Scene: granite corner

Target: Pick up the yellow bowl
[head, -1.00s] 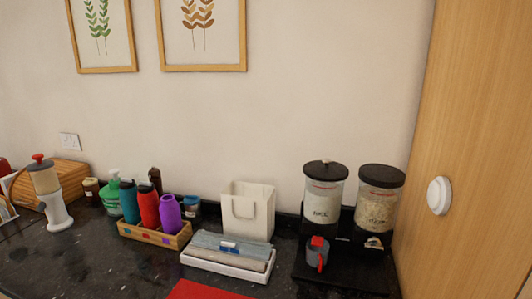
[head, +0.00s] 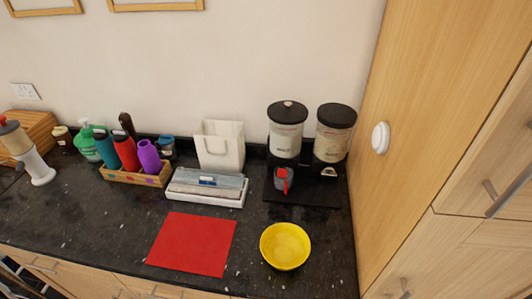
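The yellow bowl (head: 285,246) stands upright on the dark granite counter (head: 120,215), near its front edge and toward the right end. It looks empty. A red mat (head: 192,243) lies flat to its left, with a gap of bare counter between them. Neither of my grippers shows in the head view.
Behind the bowl is a black stand with two dispensers (head: 286,130) and a grey and red cup (head: 284,179). A white tray with folded cloths (head: 207,187), a white bin (head: 219,146) and a bottle crate (head: 135,175) line the back. A tall wooden cabinet (head: 385,140) bounds the right.

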